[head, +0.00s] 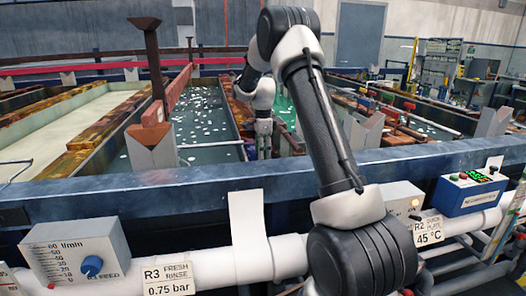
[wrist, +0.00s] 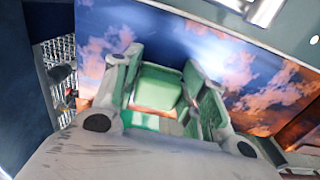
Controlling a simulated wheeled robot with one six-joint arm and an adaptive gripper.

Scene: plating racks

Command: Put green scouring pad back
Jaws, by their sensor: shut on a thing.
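My gripper (head: 264,150) hangs down in the middle of the head view, between two liquid-filled tanks. In the wrist view, its two fingers (wrist: 162,72) close around a pale green block, the green scouring pad (wrist: 157,88). The pad lies between the fingers, and the finger insides also look green. In the head view the pad is not distinguishable. The pad's holder cannot be made out in either view.
A tank (head: 205,125) with floating white flecks lies left of the gripper, and a brown-rusted divider (head: 238,110) runs beside it. A blue front rail (head: 120,197) crosses before the tanks. The wrist view shows a blue and orange-patched surface (wrist: 265,85) close behind the fingers.

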